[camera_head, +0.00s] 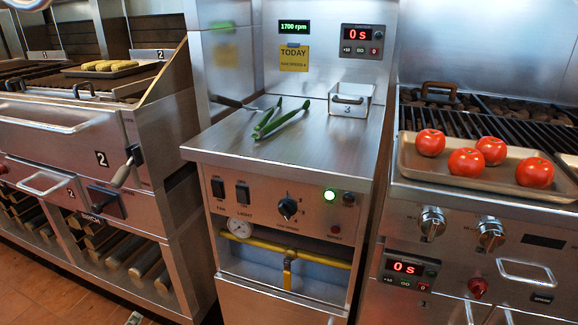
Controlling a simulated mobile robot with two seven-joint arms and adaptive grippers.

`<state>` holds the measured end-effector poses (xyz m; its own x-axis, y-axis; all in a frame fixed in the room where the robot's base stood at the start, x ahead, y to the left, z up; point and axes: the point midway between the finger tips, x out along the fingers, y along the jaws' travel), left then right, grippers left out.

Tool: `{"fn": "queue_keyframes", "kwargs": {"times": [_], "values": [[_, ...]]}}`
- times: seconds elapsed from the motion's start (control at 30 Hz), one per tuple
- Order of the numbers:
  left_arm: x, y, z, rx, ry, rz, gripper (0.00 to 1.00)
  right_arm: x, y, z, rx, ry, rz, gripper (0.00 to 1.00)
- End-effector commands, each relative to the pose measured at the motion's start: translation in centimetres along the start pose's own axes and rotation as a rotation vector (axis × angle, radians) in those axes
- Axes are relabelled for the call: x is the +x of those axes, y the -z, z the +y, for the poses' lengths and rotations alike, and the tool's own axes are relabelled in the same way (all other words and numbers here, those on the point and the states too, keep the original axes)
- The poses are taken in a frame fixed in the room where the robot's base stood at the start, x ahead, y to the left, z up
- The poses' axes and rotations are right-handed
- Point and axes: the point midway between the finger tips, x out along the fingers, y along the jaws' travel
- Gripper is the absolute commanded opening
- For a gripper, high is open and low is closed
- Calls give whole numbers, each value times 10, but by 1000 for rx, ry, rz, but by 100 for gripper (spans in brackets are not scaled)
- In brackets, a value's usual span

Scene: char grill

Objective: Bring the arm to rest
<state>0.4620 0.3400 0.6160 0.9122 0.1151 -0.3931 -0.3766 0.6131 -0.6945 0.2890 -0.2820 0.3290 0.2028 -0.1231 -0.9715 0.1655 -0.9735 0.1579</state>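Neither of my grippers nor arms shows clearly in the head view. A small steel box (350,104) with a handle stands at the counter's back right. On the right grill, a metal tray (480,184) holds several red tomatoes (466,161).
The left grill (60,105) carries a tray with yellow corn (110,65). Its front has handles (45,125) and a lever (121,176) that stick out. The counter's front part is clear.

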Motion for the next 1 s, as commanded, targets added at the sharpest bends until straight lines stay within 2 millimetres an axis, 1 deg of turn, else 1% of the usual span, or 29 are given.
{"fn": "queue_keyframes", "kwargs": {"times": [0.03, 0.07, 0.1, 0.17, 0.2, 0.27, 0.3, 0.37, 0.4, 0.47, 0.5, 0.57, 0.6, 0.7, 0.77, 0.8, 0.87, 0.9, 0.97, 1.0], "values": [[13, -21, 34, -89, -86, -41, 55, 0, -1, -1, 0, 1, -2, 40], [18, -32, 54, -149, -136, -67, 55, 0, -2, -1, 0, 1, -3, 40], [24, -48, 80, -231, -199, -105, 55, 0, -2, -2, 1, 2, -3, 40], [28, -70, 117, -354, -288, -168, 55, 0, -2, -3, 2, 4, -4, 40], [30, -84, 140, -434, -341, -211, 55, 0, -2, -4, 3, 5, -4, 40], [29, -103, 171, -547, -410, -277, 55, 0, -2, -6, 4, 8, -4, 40], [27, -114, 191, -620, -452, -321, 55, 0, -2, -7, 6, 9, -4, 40], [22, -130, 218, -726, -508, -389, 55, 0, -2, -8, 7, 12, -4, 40], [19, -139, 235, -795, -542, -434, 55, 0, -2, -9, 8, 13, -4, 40], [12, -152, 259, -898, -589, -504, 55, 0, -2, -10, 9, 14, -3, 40], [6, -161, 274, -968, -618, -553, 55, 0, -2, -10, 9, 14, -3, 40], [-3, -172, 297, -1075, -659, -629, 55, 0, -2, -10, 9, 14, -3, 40], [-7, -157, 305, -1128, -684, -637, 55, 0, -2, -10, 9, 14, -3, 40], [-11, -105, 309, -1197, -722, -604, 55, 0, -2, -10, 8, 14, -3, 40], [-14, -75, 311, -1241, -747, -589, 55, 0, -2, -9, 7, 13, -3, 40], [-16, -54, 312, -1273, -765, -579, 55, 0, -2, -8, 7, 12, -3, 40], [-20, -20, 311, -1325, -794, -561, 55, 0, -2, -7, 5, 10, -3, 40], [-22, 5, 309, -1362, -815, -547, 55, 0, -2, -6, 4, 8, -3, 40], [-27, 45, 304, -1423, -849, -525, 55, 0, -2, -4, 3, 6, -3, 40], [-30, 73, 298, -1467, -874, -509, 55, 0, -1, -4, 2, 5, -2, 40]]}}
